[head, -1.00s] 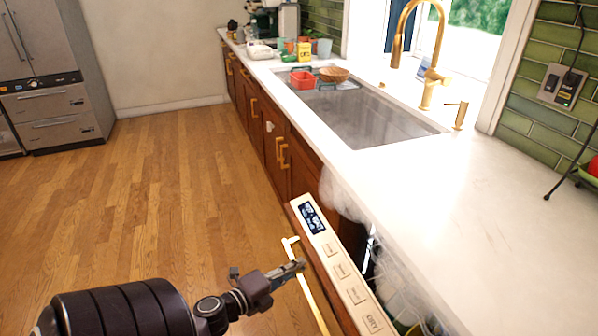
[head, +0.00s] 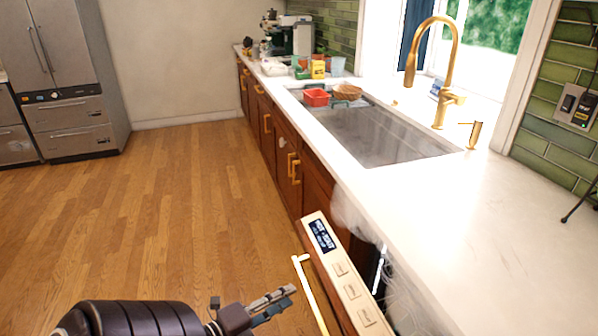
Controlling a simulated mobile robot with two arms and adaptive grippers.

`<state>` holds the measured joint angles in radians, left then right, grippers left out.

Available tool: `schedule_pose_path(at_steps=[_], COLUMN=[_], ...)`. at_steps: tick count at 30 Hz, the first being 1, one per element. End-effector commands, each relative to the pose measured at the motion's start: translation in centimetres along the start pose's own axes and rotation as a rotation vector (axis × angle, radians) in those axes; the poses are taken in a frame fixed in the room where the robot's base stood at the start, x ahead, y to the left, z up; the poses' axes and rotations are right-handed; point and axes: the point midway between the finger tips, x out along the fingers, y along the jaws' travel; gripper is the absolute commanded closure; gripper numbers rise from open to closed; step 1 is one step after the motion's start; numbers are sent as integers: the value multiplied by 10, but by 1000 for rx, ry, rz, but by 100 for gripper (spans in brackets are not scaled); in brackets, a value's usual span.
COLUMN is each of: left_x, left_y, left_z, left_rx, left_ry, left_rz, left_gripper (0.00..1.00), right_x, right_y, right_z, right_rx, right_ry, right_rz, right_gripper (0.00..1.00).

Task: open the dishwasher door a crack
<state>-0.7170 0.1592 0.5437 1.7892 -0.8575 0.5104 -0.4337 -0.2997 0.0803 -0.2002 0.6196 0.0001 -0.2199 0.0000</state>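The dishwasher door (head: 343,279) stands ajar below the counter edge, tilted out from the top, with its control panel and lit display (head: 322,236) facing up. White steam (head: 350,212) rises from the gap, and part of the dark inside with a rack (head: 402,300) shows behind the door. A long gold handle (head: 312,295) runs along the door's front. My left gripper (head: 288,297) is to the left of the handle, apart from it, with its two fingers separated and nothing between them. My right gripper is not in view.
The white counter (head: 460,210) overhangs the dishwasher, with a sink (head: 375,135) and a gold faucet (head: 440,75) beyond. Wooden cabinets with gold handles (head: 294,168) line the left side. The wood floor (head: 180,200) to the left is clear.

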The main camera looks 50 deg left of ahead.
Motion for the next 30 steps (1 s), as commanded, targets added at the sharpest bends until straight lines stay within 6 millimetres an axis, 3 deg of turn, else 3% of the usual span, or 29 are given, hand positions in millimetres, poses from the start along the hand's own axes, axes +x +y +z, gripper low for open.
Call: schedule_pose_path(at_steps=[3, 9, 30], left_x=[-22, -39, -41], left_y=[1, 0, 0], left_z=[0, 0, 0], left_rx=[0, 1, 1], left_ry=[-1, 0, 0], left_rz=[3, 1, 0], left_gripper=[71, 71, 71], right_x=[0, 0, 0], right_y=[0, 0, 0], right_z=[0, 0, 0], right_rx=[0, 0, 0], right_ry=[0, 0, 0], right_rz=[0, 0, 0], right_gripper=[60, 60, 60])
